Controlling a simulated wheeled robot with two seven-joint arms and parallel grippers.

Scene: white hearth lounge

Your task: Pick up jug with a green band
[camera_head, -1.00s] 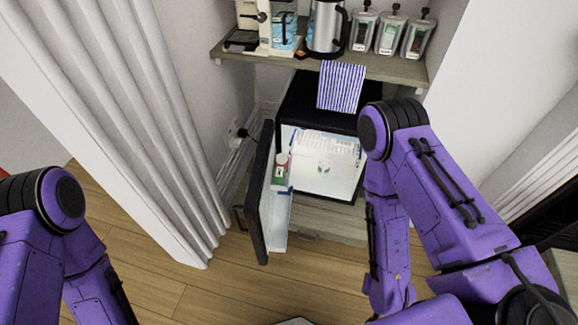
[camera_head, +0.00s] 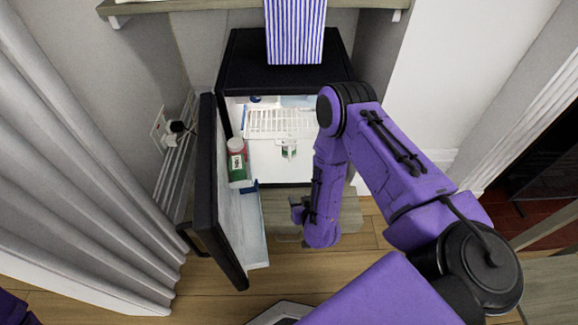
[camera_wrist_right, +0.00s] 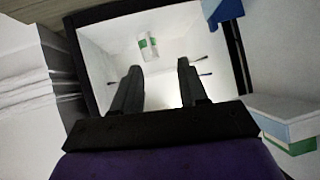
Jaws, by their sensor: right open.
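The jug with a green band (camera_head: 289,148) is small and white and stands inside the open fridge, below a wire shelf. In the right wrist view the jug (camera_wrist_right: 148,46) shows beyond the fingertips, toward the top of the picture. My right gripper (camera_head: 298,210) is in front of the fridge opening, lower than the jug and apart from it. In its wrist view my right gripper (camera_wrist_right: 159,68) has two dark fingers spread with nothing between them. My left gripper is out of view; only a bit of purple arm shows at the lower left corner.
A striped blue-and-white item (camera_head: 295,35) stands on the fridge (camera_head: 250,68). A white wall is close on the right.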

